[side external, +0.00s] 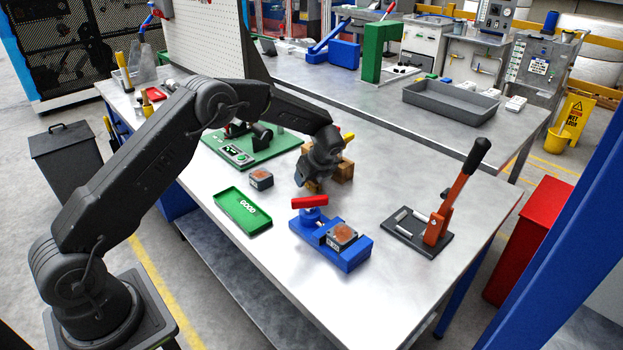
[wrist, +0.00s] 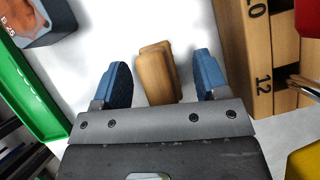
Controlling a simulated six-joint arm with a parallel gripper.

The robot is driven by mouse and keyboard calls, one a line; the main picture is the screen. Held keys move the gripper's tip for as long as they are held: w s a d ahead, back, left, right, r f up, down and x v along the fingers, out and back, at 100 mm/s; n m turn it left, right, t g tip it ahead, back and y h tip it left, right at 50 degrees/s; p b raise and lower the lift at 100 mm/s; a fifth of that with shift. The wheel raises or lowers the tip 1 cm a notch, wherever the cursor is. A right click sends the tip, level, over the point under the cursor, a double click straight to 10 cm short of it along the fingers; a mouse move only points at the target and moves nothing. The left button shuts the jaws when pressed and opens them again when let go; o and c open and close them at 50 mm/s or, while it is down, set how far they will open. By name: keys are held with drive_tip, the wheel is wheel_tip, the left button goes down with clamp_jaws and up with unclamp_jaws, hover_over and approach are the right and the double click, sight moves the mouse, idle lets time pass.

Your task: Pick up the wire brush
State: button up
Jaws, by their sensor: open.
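A tan wooden piece (wrist: 155,75) stands out between my fingers in the wrist view. It looks like the wooden body of the wire brush, but no bristles show. In the side view only a small tan bit (side external: 313,187) of it shows below my gripper. My gripper (wrist: 163,65) is open, its two blue-padded fingers on either side of the wooden piece with a gap on each side. In the side view my gripper (side external: 304,178) is low over the metal bench, in front of a wooden block, and its fingers are partly hidden.
The numbered wooden block (wrist: 257,55) stands close to the right of my fingers. A green tray (wrist: 22,88) and a grey block with a rusty top (wrist: 40,20) lie to the left. A blue vise (side external: 330,240) and an orange-levered press (side external: 438,225) stand on the bench.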

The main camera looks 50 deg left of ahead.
drive_tip(key=c, duration=1.1)
drive_tip(key=shift+s+r, duration=0.35)
drive_tip(key=shift+r, duration=0.05)
drive_tip(key=s+r, duration=0.2)
drive_tip(key=s, duration=0.2)
drive_tip(key=s+r, duration=0.2)
drive_tip(key=s, duration=0.3)
drive_tip(key=s+r, duration=0.3)
drive_tip(key=s, duration=0.1)
drive_tip(key=shift+s+r, duration=0.1)
drive_tip(key=shift+s, duration=0.1)
